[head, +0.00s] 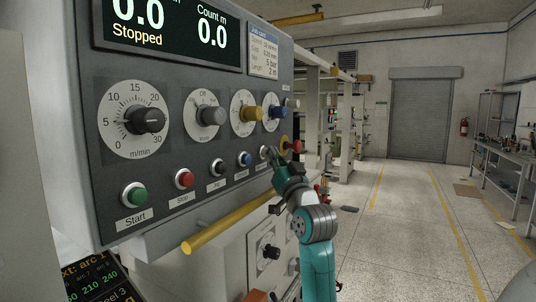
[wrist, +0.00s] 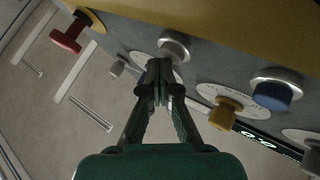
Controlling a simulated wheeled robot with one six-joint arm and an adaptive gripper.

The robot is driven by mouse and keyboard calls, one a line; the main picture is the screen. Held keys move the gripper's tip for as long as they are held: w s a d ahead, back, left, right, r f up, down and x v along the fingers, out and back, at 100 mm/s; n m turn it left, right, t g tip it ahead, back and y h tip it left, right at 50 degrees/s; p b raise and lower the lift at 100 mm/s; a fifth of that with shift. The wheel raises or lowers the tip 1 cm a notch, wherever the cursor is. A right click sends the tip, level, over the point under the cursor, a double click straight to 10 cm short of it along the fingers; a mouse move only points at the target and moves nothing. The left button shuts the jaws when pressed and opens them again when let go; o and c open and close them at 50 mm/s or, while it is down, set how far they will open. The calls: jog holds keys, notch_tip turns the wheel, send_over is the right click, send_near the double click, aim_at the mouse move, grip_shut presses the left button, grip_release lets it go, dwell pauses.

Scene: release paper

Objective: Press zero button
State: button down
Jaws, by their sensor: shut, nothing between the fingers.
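A row of push buttons runs along the lower edge of the grey control panel (head: 170,165). A pale grey button (head: 264,152) at the right end of that row appears to be the zero button; its label is too small to read. In the wrist view a grey button in a silver ring (wrist: 174,46) sits just beyond my fingertips. My gripper (head: 276,158) is shut and empty, with its tips close to this button. It also shows in the wrist view (wrist: 158,72). I cannot tell whether the tips touch the panel. The display (head: 170,25) reads 0.0 and Stopped.
A blue button (head: 244,158) is beside the grey one; red (head: 184,179) and green (head: 134,195) buttons lie left. A red emergency knob (wrist: 66,38) is near my gripper. Yellow (head: 251,113) and blue (head: 273,111) knobs stick out above. A yellow bar (head: 225,224) runs below.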

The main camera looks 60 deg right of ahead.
jog(key=shift+s, duration=0.9)
jog(key=shift+s+d, duration=0.1)
jog(key=s, duration=0.4)
jog(key=shift+s+d, duration=0.15)
jog(key=shift+s, duration=0.25)
dwell(0.8)
